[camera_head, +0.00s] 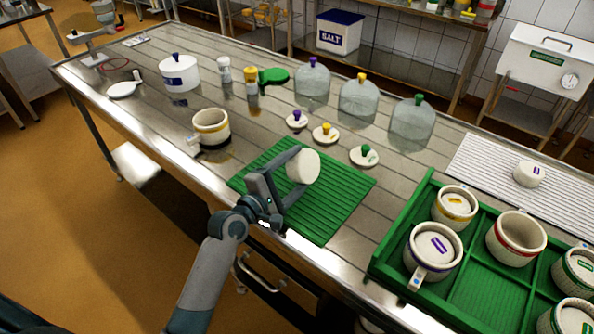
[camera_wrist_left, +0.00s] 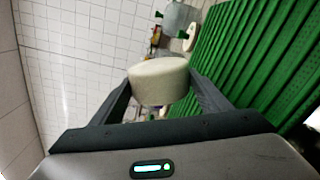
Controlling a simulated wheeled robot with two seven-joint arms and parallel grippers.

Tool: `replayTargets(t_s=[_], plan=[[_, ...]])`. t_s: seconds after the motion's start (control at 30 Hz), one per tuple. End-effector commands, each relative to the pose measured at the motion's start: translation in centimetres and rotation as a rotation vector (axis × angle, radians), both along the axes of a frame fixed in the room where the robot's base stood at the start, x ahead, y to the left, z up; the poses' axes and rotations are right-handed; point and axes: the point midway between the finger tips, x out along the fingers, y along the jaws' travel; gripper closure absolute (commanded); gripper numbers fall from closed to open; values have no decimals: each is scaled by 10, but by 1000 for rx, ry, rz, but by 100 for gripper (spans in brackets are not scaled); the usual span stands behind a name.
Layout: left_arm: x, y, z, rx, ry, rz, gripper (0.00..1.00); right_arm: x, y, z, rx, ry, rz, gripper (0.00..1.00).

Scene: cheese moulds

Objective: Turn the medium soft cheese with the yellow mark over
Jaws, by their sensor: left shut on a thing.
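My left gripper (camera_head: 293,176) is shut on a white round cheese (camera_head: 303,165), held tilted on its side above the green ribbed mat (camera_head: 335,205). In the left wrist view the cheese (camera_wrist_left: 160,82) sits between both fingertips. I see no mark on its visible faces, so its colour mark is hidden or cannot be told. An open mould with a yellow band (camera_head: 211,125) stands on the table left of the mat. A mould with a yellow-marked cheese (camera_head: 456,203) stands in the green crate (camera_head: 432,190). My right gripper is not in view.
The crate at the right holds several moulds. Glass domes (camera_head: 358,103) and small knobbed lids (camera_head: 325,133) stand behind the mat. The mat is clear below the held cheese.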

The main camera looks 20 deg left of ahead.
Motion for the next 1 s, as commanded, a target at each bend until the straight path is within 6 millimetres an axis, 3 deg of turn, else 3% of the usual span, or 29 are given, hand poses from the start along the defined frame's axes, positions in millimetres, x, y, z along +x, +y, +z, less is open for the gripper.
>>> replayTargets(t_s=[0.03, 0.6, 1.0], plan=[[0, 0, 7, -38, 16, 2, 44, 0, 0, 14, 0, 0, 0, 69], [0, -2, -4, -613, 225, 34, 44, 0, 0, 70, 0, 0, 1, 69], [-1, -3, -19, -1019, 371, 54, 44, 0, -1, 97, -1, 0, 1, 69]])
